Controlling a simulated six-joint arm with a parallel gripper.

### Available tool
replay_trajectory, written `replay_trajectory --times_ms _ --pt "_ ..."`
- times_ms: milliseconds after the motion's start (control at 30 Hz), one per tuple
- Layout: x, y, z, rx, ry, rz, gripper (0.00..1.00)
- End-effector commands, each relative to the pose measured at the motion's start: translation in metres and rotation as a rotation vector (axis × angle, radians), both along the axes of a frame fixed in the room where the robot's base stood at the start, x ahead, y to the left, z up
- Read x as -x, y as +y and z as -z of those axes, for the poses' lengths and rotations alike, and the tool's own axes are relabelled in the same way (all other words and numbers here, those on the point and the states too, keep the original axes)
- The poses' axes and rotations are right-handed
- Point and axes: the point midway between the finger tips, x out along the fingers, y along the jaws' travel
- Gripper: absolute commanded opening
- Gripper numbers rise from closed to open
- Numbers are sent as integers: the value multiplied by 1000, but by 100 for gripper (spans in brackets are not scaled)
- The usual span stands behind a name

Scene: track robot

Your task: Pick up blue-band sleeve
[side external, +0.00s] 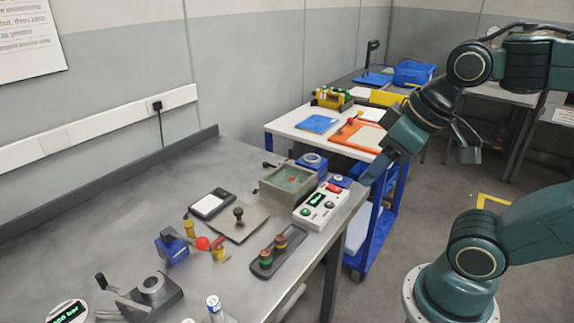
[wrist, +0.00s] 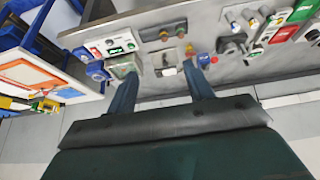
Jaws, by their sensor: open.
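A small upright cylinder, pale with a dark blue band near its top, stands at the bottom edge of the side view; I take it for the blue-band sleeve (side external: 214,308). Its lower part is cut off by the frame. My gripper (side external: 372,174) is high at the right end of the grey bench, far from the sleeve. In the wrist view my gripper (wrist: 160,70) has its two fingers wide apart with nothing between them.
The grey bench (side external: 130,225) holds a grey bin (side external: 288,187), a white control box (side external: 320,207), a dark rack with two banded pieces (side external: 279,250), a red-ball lever (side external: 203,243) and a clamp fixture (side external: 150,295). A blue-framed cart (side external: 290,125) stands behind. The bench's left rear is clear.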

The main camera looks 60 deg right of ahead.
Motion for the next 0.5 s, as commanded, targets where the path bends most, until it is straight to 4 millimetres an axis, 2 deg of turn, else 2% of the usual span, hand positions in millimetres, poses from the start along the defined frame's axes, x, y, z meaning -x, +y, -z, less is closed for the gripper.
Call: replay_trajectory --times_ms 267,500 --pt "-30 -8 -12 65 50 -95 52" --pt "-75 -23 -23 148 117 -246 52"
